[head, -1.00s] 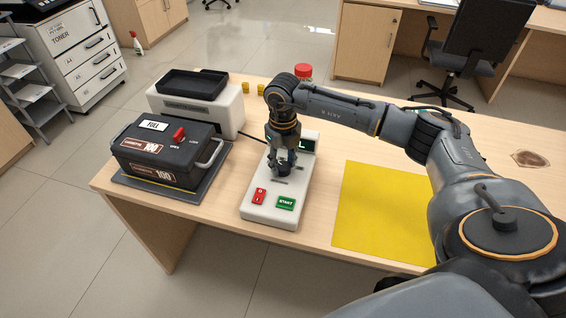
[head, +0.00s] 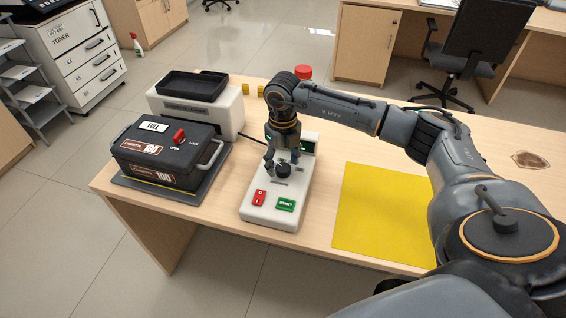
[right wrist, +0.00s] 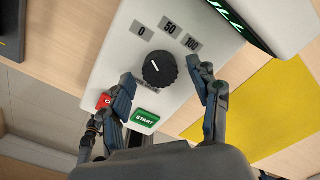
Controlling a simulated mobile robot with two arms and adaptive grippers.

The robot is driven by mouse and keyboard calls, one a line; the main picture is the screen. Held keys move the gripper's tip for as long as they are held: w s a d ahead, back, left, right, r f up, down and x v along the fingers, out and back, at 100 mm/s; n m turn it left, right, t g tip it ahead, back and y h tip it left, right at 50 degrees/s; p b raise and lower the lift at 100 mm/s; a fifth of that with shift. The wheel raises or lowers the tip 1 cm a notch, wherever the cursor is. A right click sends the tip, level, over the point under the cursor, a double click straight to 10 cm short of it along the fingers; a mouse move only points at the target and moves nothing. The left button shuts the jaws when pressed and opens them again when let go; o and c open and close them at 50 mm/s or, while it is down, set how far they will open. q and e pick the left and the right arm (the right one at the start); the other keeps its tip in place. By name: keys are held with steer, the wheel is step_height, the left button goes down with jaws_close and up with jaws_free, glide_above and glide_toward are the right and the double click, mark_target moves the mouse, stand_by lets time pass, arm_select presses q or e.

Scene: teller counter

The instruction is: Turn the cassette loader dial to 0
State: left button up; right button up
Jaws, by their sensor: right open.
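The cassette loader dial (right wrist: 160,70) is a round black ribbed knob on the white control panel (right wrist: 115,55). Its white mark points up-left in the right wrist view, toward the 0 label (right wrist: 142,30). The 50 label (right wrist: 170,25) and the 100 label (right wrist: 193,43) sit further right. The dial (head: 283,171) also shows in the head view, just below my right gripper (head: 279,160). My right gripper (right wrist: 160,75) is open, with one finger on each side of the dial and gaps between. My left gripper is not in view.
The panel carries a red switch (head: 259,198), a green START button (head: 286,204) and a display. A black cassette (head: 165,153) with a red latch stands left. A white machine (head: 228,110) with a black tray stands behind. A yellow mat (head: 375,210) lies right.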

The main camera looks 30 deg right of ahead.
mark_target(283, 167)
step_height(283, 167, up, 11)
steer(key=shift+r, duration=0.2)
steer(key=shift+f, duration=0.1)
stand_by(0.5)
